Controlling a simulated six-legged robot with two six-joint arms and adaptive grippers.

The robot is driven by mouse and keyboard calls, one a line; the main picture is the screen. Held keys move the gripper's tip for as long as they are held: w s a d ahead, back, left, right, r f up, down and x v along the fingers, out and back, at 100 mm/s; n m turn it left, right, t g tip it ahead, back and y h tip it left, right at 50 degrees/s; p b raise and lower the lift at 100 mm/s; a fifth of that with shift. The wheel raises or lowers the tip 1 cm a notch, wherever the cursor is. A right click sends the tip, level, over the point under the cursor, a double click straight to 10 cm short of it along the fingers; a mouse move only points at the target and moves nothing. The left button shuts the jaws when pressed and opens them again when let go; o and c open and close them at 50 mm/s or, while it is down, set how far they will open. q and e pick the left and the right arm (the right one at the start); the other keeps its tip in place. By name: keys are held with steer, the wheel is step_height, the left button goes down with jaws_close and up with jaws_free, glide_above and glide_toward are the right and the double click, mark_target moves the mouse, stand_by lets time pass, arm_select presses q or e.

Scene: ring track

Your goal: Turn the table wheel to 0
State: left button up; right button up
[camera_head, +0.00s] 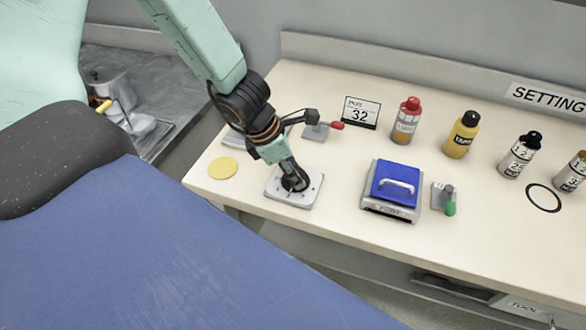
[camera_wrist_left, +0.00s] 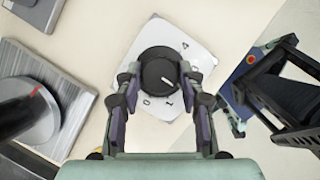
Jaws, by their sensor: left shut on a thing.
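The table wheel is a round black knob (camera_wrist_left: 158,74) on a pale plate (camera_wrist_left: 201,58) printed with digits. In the wrist view, 0 and 1 show below the knob and 4 above it. The knob's white mark points to the lower right, away from the 0. My left gripper (camera_wrist_left: 157,83) is shut on the knob, with one finger on each side. In the head view my left gripper (camera_head: 293,181) reaches down over the plate (camera_head: 305,197), and its fingers hide most of the knob.
A yellow disc (camera_head: 222,168) lies left of the plate. A blue box with a handle (camera_head: 393,184) and a green-knobbed lever (camera_head: 449,207) stand to the right.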

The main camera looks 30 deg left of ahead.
arm_select(q)
steer(key=shift+s, duration=0.1)
steer(key=m+g+p, duration=0.1)
steer(key=m+p, duration=0.1)
steer(key=p, duration=0.2)
steer(key=shift+m+h+p, duration=0.3)
steer(key=shift+m+p, duration=0.1)
steer(key=m+g+p, duration=0.1)
steer(key=m+p, duration=0.2)
steer(key=p, duration=0.1)
steer(key=shift+r+h, duration=0.1)
steer(key=shift+h, duration=0.2)
steer(key=shift+a+m+p, duration=0.1)
steer(key=shift+m+p, duration=0.25)
steer(key=shift+m, duration=0.15)
steer(key=shift+w+m+g+p, duration=0.2)
steer(key=shift+m+g+p, duration=0.35)
steer(key=shift+m, duration=0.35)
steer(key=shift+m+g, duration=0.35)
steer(key=shift+m, duration=0.55)
steer(key=m, duration=0.2)
steer(key=shift+w+f+m+g, duration=0.2)
steer(key=shift+m+g, duration=0.1)
steer(key=shift+g, duration=0.1)
steer(key=shift+m+g, duration=0.6)
steer(key=shift+m, duration=0.8)
